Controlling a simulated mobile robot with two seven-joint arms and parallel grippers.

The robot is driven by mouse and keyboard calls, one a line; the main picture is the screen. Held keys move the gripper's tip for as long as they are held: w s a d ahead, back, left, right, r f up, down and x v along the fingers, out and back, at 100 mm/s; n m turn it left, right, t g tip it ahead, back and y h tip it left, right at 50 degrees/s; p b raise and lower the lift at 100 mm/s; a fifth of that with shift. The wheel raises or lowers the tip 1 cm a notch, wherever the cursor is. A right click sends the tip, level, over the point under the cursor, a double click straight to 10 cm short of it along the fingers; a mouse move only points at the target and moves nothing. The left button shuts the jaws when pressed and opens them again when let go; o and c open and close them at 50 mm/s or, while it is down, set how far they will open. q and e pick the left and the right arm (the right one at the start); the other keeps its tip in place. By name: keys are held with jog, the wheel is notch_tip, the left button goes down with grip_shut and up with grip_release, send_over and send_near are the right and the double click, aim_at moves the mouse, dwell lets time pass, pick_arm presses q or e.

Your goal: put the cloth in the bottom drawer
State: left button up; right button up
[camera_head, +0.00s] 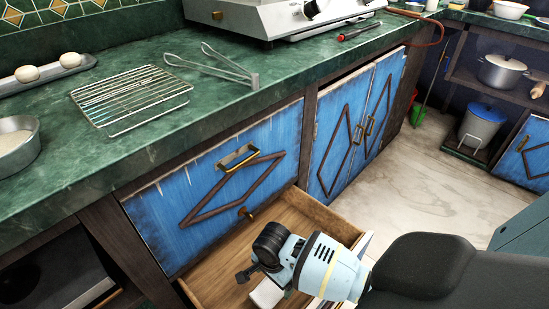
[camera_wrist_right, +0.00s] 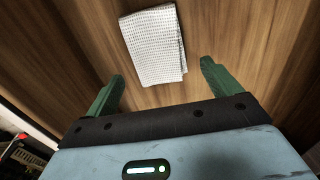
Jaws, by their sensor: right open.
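The bottom drawer (camera_head: 225,272) stands pulled open below the blue cabinet front, its wooden floor bare around the cloth. The white, waffle-textured cloth (camera_wrist_right: 154,44) lies folded flat on that floor in the right wrist view. In the head view only a small white part of the cloth (camera_head: 267,293) shows beside my gripper. My right gripper (camera_head: 252,270) is over the drawer. In the right wrist view its green fingers (camera_wrist_right: 162,72) are wide apart with nothing between them, and the cloth lies beyond them, apart from both. My left gripper is not in view.
A blue upper drawer (camera_head: 215,195) is shut above the open one. The green counter (camera_head: 205,125) holds a wire rack (camera_head: 131,98), tongs (camera_head: 215,68) and a hotplate (camera_head: 285,20). Double cabinet doors (camera_head: 358,125) stand to the right, with clear marble floor (camera_head: 410,165) beyond.

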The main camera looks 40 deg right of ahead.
aim_at(273, 285)
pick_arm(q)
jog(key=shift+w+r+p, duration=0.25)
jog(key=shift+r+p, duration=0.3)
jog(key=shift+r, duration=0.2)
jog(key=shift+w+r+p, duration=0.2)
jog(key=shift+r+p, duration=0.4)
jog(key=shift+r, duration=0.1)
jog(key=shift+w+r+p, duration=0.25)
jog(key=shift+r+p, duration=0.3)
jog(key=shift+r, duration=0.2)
pick_arm(e)
notch_tip(273, 285, up, 9)
jog(key=shift+f, duration=0.1)
